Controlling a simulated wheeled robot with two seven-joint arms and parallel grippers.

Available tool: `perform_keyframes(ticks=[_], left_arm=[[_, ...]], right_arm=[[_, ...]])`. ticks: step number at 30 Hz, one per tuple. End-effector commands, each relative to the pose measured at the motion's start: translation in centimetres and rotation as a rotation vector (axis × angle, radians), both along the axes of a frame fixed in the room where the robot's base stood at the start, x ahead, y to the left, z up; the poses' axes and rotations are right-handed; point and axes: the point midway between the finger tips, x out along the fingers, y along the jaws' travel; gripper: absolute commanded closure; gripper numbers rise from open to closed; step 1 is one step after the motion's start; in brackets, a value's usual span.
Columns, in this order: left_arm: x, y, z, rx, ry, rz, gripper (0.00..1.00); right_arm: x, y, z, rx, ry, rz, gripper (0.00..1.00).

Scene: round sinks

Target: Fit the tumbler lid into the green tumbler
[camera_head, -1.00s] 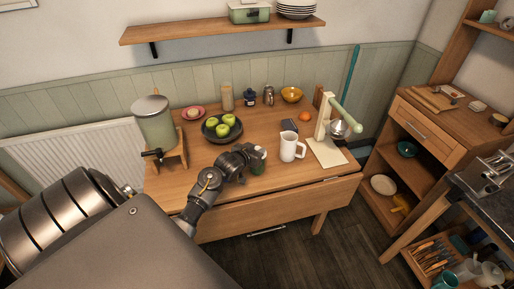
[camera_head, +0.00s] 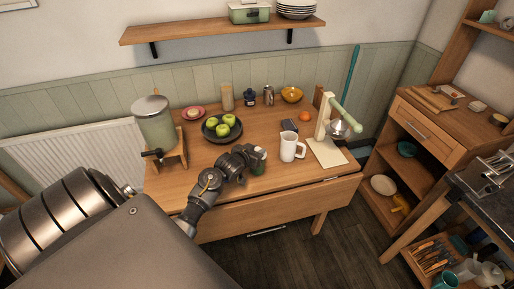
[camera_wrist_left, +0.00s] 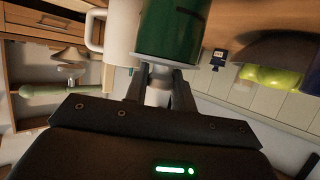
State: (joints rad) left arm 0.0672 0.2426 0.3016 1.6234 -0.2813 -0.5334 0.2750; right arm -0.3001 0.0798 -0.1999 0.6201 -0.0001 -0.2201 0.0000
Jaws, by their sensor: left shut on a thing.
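The green tumbler (camera_head: 258,168) stands near the front edge of the wooden table, mostly hidden behind my left gripper (camera_head: 256,154) in the head view. In the left wrist view the tumbler (camera_wrist_left: 172,30) appears upside down at top centre. My left gripper (camera_wrist_left: 159,82) is shut on the pale tumbler lid (camera_wrist_left: 157,93), holding its narrow part between the fingers. A pale rim (camera_wrist_left: 172,62) lies at the tumbler's mouth, just past the fingertips. I cannot tell whether the lid is fully seated. My right gripper is not in view.
A white mug (camera_head: 289,147) stands close to the right of the tumbler. A dark bowl of green apples (camera_head: 222,127) is behind it. A pale press stand (camera_head: 328,145) is farther right, and a drink dispenser (camera_head: 155,125) at the left. The front left tabletop is fairly clear.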

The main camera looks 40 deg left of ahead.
Motion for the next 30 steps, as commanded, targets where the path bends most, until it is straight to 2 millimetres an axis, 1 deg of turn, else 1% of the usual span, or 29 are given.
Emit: perform_keyframes(ticks=[13, 14, 18, 19, 26, 30], left_arm=[[-0.01, 0.01, -0.01, 0.000, 0.000, 0.000, 0.96], [-0.01, 0.01, -0.01, 0.000, 0.000, 0.000, 0.71], [0.00, 0.01, 0.00, 0.000, 0.000, 0.000, 0.53], [0.00, 0.01, 0.00, 0.000, 0.000, 0.000, 0.49], [-0.01, 0.01, 0.00, 0.000, 0.000, 0.000, 0.49], [-0.69, -0.05, 0.16, 0.000, 0.001, 0.001, 0.49]], right_arm=[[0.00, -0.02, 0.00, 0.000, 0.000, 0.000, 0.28], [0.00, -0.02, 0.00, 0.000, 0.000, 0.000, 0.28], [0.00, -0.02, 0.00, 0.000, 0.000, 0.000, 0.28], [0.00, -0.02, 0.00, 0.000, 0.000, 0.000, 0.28], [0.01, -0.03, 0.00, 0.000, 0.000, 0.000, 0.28], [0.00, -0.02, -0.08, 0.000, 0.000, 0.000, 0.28]])
